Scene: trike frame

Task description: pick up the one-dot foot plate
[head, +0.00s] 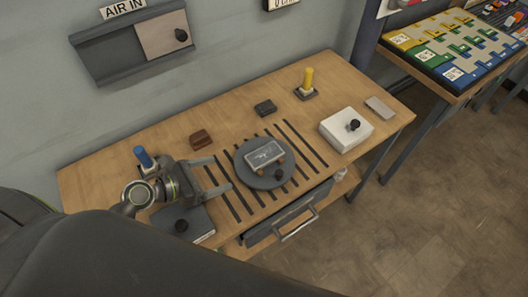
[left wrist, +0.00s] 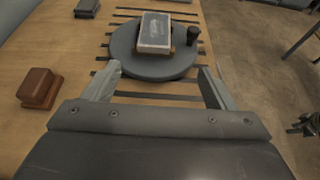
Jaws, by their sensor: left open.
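I cannot make out dots on any part, so I cannot tell which one is the one-dot foot plate. A grey, marked block (head: 264,153) with brown pieces at its ends lies on the round dark turntable (head: 247,175); the block also shows in the left wrist view (left wrist: 155,32). A brown block (head: 201,139) and a dark block (head: 265,108) lie on the bench behind. My left gripper (head: 223,174) is open and empty, its fingers pointing at the turntable's near side; it also shows in the left wrist view (left wrist: 159,72).
A blue peg (head: 142,156) and a yellow peg (head: 308,78) stand on the wooden bench (head: 105,177). A white box (head: 345,130) with a black knob is at right. A dark knobbed box (head: 182,220) is beside my left wrist. A drawer handle (head: 299,227) juts from the front.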

